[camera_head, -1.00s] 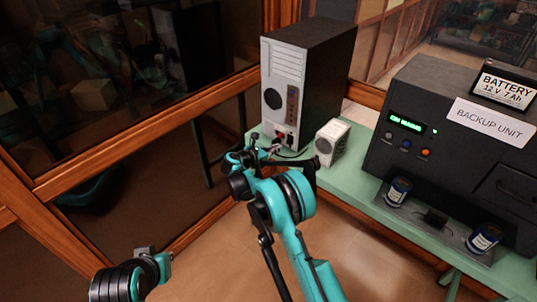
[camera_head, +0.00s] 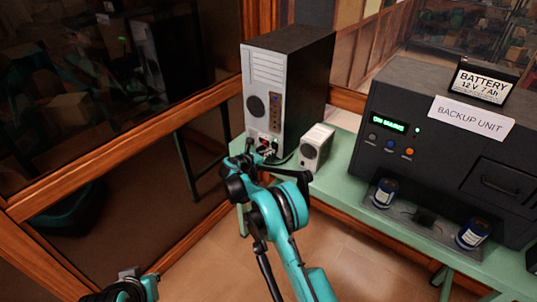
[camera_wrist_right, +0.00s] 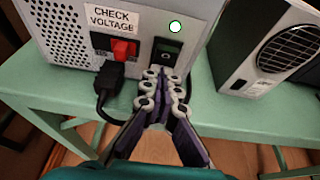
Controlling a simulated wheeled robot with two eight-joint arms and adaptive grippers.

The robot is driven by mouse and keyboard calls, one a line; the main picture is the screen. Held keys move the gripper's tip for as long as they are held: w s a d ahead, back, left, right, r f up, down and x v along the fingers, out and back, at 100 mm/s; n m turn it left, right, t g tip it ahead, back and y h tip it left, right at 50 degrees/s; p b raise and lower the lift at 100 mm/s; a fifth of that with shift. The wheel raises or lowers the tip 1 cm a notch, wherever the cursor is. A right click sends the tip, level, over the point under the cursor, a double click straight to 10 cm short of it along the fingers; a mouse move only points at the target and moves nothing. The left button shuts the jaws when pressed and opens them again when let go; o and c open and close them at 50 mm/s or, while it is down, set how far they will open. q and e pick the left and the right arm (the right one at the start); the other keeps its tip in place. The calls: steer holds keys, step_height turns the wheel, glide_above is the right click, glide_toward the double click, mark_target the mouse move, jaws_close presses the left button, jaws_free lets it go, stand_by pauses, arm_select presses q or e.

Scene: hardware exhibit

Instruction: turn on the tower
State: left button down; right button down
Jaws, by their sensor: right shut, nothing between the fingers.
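The tower (camera_head: 290,80), a black case with a light grey panel facing me, stands upright on the green table. In the right wrist view its panel (camera_wrist_right: 75,50) has a black rocker switch (camera_wrist_right: 166,52), a bright white-green round light (camera_wrist_right: 175,26), and a red voltage switch (camera_wrist_right: 124,48) under a "CHECK VOLTAGE" label. My right gripper (camera_wrist_right: 162,80) is shut and empty, its fingertips just below the rocker switch; contact is unclear. It also shows low before the tower in the head view (camera_head: 258,157). Part of my left arm shows at bottom left; its fingers are out of sight.
A black power plug (camera_wrist_right: 108,78) and its cord sit left of my fingertips. A small white fan box (camera_head: 316,147) stands right of the tower. The backup unit (camera_head: 440,165) stands farther right with small cans before it. Wood-framed glass lies left.

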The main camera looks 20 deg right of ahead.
arm_select(q)
steer(key=shift+r, duration=0.1)
arm_select(e)
steer(key=shift+d+r, duration=0.1)
arm_select(q)
steer(key=shift+r+p, duration=0.25)
steer(key=shift+p, duration=0.1)
arm_select(e)
steer(key=shift+r, duration=0.75)
